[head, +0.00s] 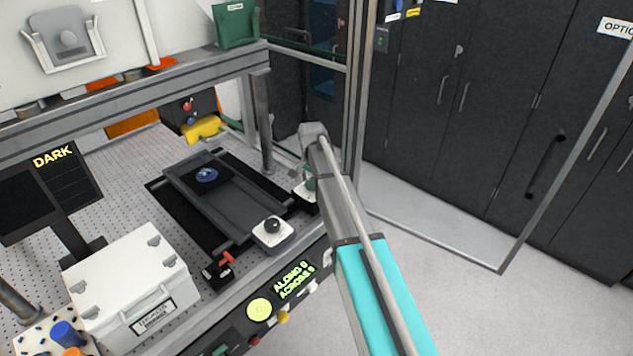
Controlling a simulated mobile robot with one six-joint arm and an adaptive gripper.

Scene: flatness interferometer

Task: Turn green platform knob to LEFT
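In the head view, a small green knob (310,184) sits on a white-and-black base at the right end of the dark platform (225,192). My arm comes up from the bottom right and partly covers the knob. The end of my arm, with my gripper (306,168), is just above and beside the green knob. The fingers are small and mostly hidden, so I cannot tell whether they are open or touching the knob. The knob's pointer direction is not readable. A black knob on a white block (272,232) stands to the left of it.
A blue disc (206,175) lies on the platform. A white lidded box (130,285) and a DARK screen (52,158) stand left. A metal post (262,120) and an open glass door frame (500,268) are close to my arm.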

